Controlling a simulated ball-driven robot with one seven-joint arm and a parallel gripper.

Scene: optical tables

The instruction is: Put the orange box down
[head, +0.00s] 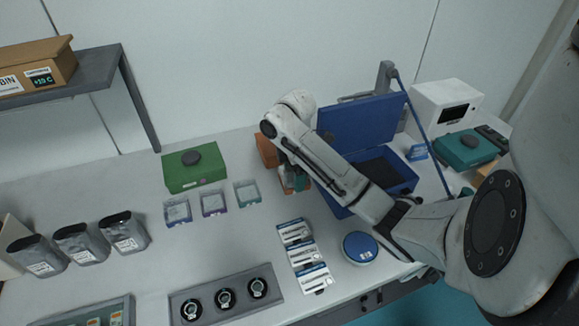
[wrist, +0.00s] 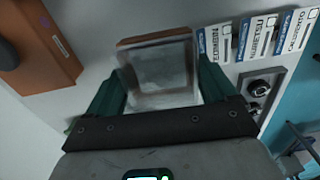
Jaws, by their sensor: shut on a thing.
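My gripper (wrist: 163,80) is shut on a small orange box (wrist: 155,41) with a clear lid. The box sits between the two green fingers in the wrist view, its orange edge showing at the top. In the head view, my gripper (head: 291,179) is above the table (head: 250,225), left of the open blue case, and mostly hides the held box. I cannot tell whether the box touches the table.
A larger orange case (head: 266,149) with a dark knob stands just behind my gripper. Clear-lidded boxes (head: 213,203) lie to the left, before a green case (head: 193,168). White-and-blue packets (head: 303,255) lie in front. An open blue case (head: 362,122) stands right.

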